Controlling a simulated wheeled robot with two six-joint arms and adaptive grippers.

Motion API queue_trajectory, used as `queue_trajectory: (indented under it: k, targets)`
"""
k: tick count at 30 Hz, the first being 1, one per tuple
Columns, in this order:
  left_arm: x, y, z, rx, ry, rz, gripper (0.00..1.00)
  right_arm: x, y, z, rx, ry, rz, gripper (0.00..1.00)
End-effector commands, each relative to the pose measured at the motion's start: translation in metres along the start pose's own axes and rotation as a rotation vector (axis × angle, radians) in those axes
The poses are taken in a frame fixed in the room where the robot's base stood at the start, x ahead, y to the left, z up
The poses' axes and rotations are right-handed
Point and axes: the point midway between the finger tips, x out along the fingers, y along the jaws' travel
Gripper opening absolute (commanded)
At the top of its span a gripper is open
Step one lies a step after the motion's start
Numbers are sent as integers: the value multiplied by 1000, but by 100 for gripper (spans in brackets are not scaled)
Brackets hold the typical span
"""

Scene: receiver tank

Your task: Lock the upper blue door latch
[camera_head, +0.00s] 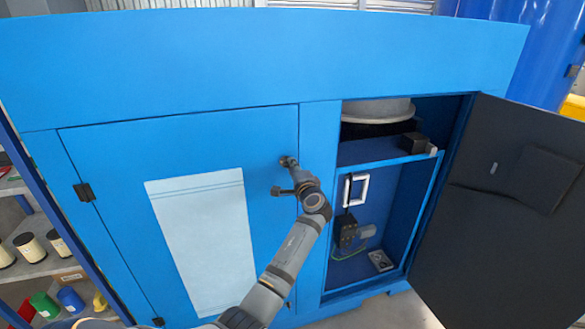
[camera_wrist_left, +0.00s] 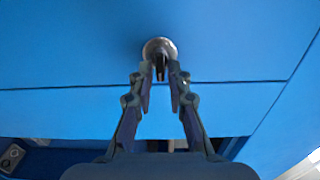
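The upper latch (camera_wrist_left: 158,48) is a round metal fitting with a dark tab on the closed blue door (camera_head: 110,160). In the head view it sits near the door's upper right edge, mostly covered by my gripper. My left gripper (camera_head: 291,168) is right in front of the latch. In the left wrist view its two fingertips (camera_wrist_left: 161,80) are at the latch, one on each side of the tab. The fingers look apart, with a gap between them; whether either touches the tab is hard to tell. My right gripper is not in view.
A shelf (camera_head: 30,260) with canisters stands at the lower left. A pale panel (camera_head: 205,240) is on the closed door.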

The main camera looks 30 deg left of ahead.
Motion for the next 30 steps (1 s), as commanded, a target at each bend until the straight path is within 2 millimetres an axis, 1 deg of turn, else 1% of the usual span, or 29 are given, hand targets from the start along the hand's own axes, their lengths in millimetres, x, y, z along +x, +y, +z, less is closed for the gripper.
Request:
queue_trajectory:
  k: [1, 2, 3, 11, 14, 21, 24, 27, 30]
  targets:
    - [0, 0, 0, 0, 0, 1, 26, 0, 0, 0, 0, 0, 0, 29]
    - [0, 0, 0, 0, 0, 1, 30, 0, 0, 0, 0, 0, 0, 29]
    - [0, 0, 0, 0, 0, 1, 31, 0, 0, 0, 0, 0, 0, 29]
    - [-1, 0, 0, -1, 0, 1, 31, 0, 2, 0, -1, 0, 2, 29]
    - [-11, 1, -1, -1, 1, 1, 31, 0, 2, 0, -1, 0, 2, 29]
    - [-57, 2, -1, -3, 2, 3, 31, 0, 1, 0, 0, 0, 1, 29]
    - [-69, 1, -1, -1, 2, 2, 31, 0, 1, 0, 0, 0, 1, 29]
    - [-74, 1, 0, 0, 0, 1, 31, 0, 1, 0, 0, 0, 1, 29]
    - [-75, 1, 0, 0, 0, 1, 31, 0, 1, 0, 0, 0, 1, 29]
